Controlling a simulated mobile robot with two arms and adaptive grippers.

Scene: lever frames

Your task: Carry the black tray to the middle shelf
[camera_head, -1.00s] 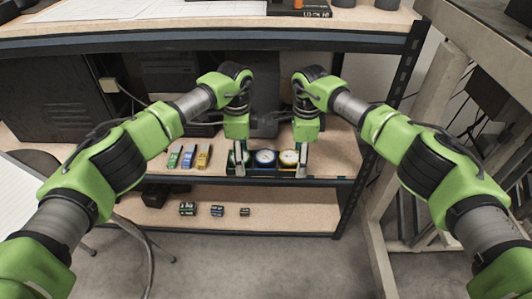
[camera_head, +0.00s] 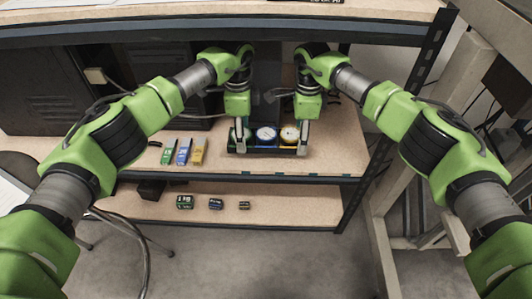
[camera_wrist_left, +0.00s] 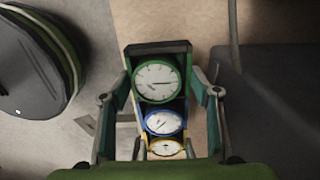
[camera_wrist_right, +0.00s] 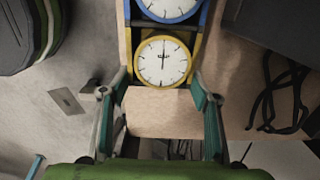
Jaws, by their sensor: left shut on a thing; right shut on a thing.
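The black tray (camera_head: 268,151) is held level between my two grippers, over the middle shelf (camera_head: 330,160) and behind its front edge. I cannot tell whether it touches the board. It carries a green-rimmed gauge (camera_wrist_left: 158,80), a blue-rimmed gauge (camera_head: 266,134) and a yellow-rimmed gauge (camera_wrist_right: 163,61). My left gripper (camera_head: 239,143) is shut on the tray's left end, by the green gauge. My right gripper (camera_head: 302,141) is shut on its right end, by the yellow gauge. The fingers hide parts of the tray's ends.
Green, blue and yellow small items (camera_head: 184,151) lie on the middle shelf left of the tray. A dark computer case (camera_head: 60,90) stands further left. Several small boxes (camera_head: 216,203) lie on the lower shelf. A dark upright post (camera_head: 400,110) bounds the right.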

